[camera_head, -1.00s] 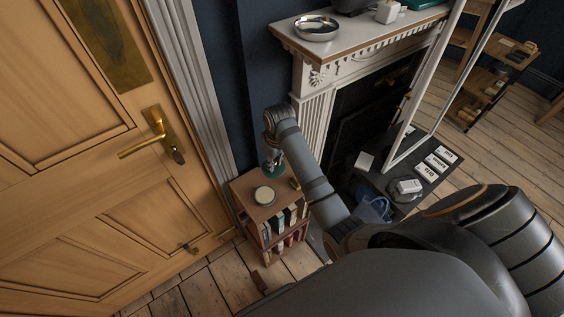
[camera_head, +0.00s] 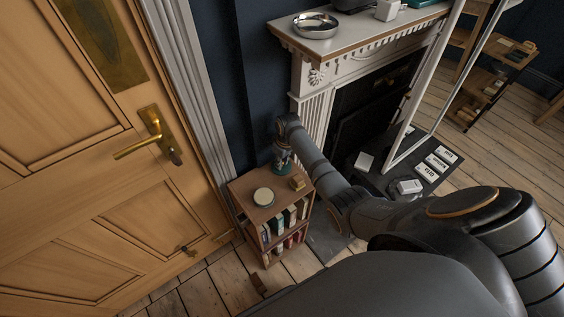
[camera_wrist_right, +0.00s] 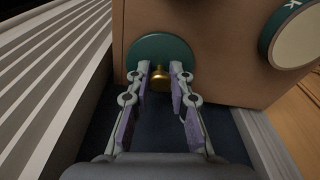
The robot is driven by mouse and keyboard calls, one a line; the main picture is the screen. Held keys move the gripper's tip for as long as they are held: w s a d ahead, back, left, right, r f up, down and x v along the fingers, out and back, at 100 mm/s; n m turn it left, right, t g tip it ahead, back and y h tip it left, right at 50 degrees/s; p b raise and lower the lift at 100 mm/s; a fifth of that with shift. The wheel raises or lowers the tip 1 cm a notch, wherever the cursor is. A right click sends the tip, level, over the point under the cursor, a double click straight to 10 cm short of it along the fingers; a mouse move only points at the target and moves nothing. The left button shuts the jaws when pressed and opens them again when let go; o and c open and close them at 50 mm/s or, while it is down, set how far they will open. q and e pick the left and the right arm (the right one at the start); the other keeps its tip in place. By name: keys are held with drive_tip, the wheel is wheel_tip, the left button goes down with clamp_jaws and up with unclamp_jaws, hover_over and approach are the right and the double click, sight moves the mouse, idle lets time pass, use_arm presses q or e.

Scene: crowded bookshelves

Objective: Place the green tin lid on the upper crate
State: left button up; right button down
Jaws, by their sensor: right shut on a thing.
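The green tin lid (camera_wrist_right: 165,48) is a dark green disc with a brass knob (camera_wrist_right: 160,79). My right gripper (camera_wrist_right: 161,73) is shut on this knob. In the head view the lid (camera_head: 283,169) is at the back edge of the upper crate's brown top (camera_head: 270,214), below my right gripper (camera_head: 283,157). In the wrist view it overlaps that top near its edge; whether it touches is unclear. A round tin (camera_head: 263,197) with a pale top stands on the crate; its green side shows in the wrist view (camera_wrist_right: 272,30). My left gripper is not in view.
A small gold-brown block (camera_head: 297,184) sits on the crate top at the right. Books (camera_head: 283,221) fill the crates below. The white fireplace (camera_head: 310,105) stands close behind and right; a wooden door (camera_head: 110,210) is at left.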

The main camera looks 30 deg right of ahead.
sight(285, 169)
drive_tip(key=c, duration=1.2)
unclamp_jaws()
drive_tip(key=shift+f, duration=0.1)
wheel_tip(285, 169, up, 12)
drive_tip(key=s+p, duration=0.1)
drive_tip(key=shift+s+d, duration=0.2)
